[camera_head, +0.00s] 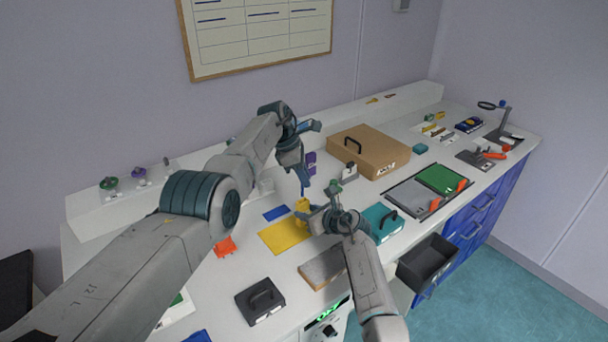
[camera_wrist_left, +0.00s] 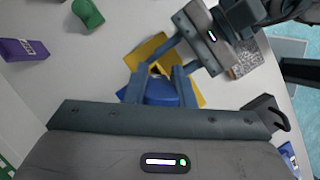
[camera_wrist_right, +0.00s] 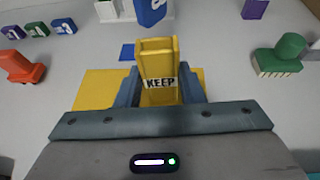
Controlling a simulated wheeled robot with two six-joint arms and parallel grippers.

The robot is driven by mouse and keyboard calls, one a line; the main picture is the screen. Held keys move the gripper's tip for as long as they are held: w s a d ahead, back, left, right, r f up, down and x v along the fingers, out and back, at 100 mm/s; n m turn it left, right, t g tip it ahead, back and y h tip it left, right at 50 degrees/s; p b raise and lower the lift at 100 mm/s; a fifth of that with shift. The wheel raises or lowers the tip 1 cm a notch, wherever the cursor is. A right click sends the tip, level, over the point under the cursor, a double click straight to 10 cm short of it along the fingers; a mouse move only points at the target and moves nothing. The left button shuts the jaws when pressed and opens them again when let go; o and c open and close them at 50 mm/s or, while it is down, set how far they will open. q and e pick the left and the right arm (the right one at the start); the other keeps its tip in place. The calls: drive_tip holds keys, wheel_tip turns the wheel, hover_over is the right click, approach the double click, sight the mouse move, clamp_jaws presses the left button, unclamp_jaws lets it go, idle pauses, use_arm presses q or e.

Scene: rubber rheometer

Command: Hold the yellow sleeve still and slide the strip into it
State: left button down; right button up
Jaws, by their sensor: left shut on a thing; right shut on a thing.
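The yellow sleeve (camera_wrist_right: 158,62), labelled KEEP, stands upright over the yellow mat (camera_head: 283,238), its open top upward. My right gripper (camera_wrist_right: 160,90) is shut on the sleeve's sides; in the head view the sleeve (camera_head: 301,208) is beside that gripper (camera_head: 318,217). The blue strip (camera_wrist_right: 152,11) hangs above the sleeve's mouth, slightly tilted, its lower end appearing just above the rim. My left gripper (camera_wrist_left: 160,88) is shut on the strip (camera_wrist_left: 161,93). The head view shows the left gripper (camera_head: 301,178) above the sleeve. Exact alignment is hard to tell.
A flat blue pad (camera_head: 276,213) lies behind the mat. A purple block (camera_head: 311,162) stands behind, an orange piece (camera_head: 225,246) lies left, and a teal case (camera_head: 382,222) is at right. A green-topped brush (camera_wrist_right: 284,52) is near the right gripper.

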use_arm(q)
drive_tip(key=shift+f, duration=0.45)
drive_tip(key=c, duration=1.2)
unclamp_jaws()
drive_tip(key=shift+c, duration=0.2)
drive_tip(key=v, duration=1.3)
drive_tip(key=shift+d+r, duration=0.15)
drive_tip(key=shift+d, duration=0.1)
